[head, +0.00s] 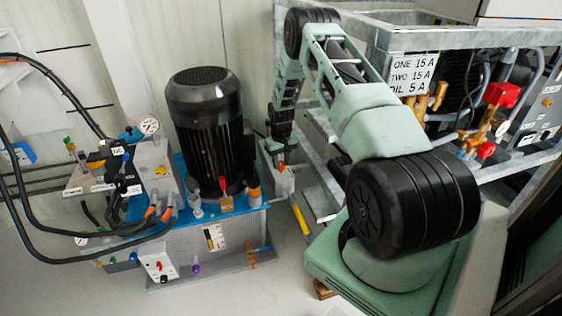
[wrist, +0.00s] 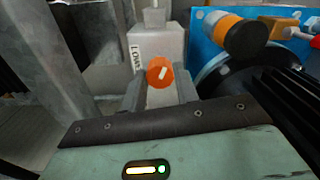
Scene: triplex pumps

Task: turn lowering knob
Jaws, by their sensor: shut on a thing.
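The lowering knob (wrist: 160,71) is a round orange knob with a white mark slanting across its face. It is on a pale grey box (wrist: 158,42) that carries a vertical label (wrist: 136,58), partly legible as "LOWER". In the wrist view my gripper (wrist: 160,82) has one finger on each side of the knob and is shut on it. In the head view my gripper (head: 280,158) reaches down to the small pale box (head: 284,182) right of the black motor. The knob is small there and largely hidden by the gripper.
The black motor (head: 205,125) stands on a blue-topped pump unit (head: 178,206) left of my gripper. A metal frame (head: 440,38) with hoses and red valves stands to the right. An orange-and-black cylinder (wrist: 235,35) is close right of the knob. Black hoses (head: 55,235) hang at far left.

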